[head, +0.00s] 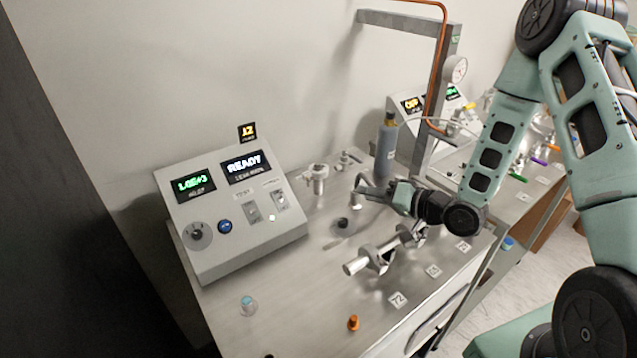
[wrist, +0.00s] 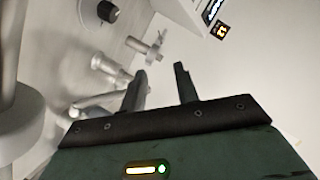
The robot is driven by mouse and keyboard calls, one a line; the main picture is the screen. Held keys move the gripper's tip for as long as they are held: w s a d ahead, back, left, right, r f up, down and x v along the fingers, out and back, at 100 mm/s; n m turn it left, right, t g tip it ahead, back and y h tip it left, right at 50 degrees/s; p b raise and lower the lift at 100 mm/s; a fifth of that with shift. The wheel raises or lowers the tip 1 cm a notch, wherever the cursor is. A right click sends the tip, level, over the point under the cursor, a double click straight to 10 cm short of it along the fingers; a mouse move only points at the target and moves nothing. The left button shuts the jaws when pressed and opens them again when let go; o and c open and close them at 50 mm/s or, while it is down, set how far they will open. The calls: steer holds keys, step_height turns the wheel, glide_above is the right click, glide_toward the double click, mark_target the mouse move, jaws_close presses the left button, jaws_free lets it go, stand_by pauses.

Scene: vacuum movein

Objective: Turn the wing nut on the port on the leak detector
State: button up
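The leak detector (head: 235,215) is a grey sloped box with lit displays, one reading READY. An upright metal port with a clamp (head: 317,175) stands on the bench just right of it; I cannot tell its wing nut apart for certain. A metal fitting with side arms (wrist: 152,47) shows beyond the fingertips in the wrist view, apart from them. My gripper (head: 362,190) is over the bench, to the right of the upright port. In the wrist view my gripper (wrist: 160,72) has its two fingers spread, with nothing between them.
A horizontal clamped pipe (head: 380,256) lies in front of my gripper. A round plate with a dark centre (head: 343,225) is beside it. A blue-grey cylinder (head: 386,150) and a metal frame (head: 440,90) stand behind. An orange piece (head: 353,322) sits at the bench front.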

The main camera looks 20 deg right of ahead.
mark_target(310, 181)
steer(key=p+x, duration=0.5)
steer(key=x, duration=1.1)
steer(key=shift+w+a+f, duration=0.15)
steer(key=shift+w+a, duration=0.05)
steer(key=shift+w, duration=0.05)
jaws_close()
